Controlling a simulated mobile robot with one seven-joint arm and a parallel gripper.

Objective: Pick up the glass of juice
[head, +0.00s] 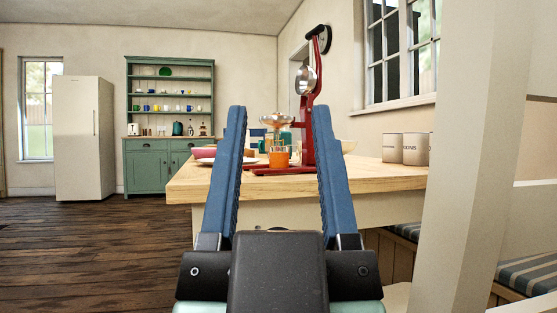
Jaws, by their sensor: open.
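The glass of juice (279,158) shows as a small orange shape on the wooden table (378,178), below a metal bowl of the red juicer. It stands upright, and part of what is around it is crowded by other things. My gripper (279,110) is open, with two blue fingers apart and nothing between them. The glass shows between the fingers in the picture, farther away than the fingers and not touched by them.
The red juicer (308,140) stands just right of the glass, its base on the table. A plate (213,160) lies left of it, partly behind a finger. Several canisters (392,148) stand at the right. A pale chair post (465,170) fills the right foreground.

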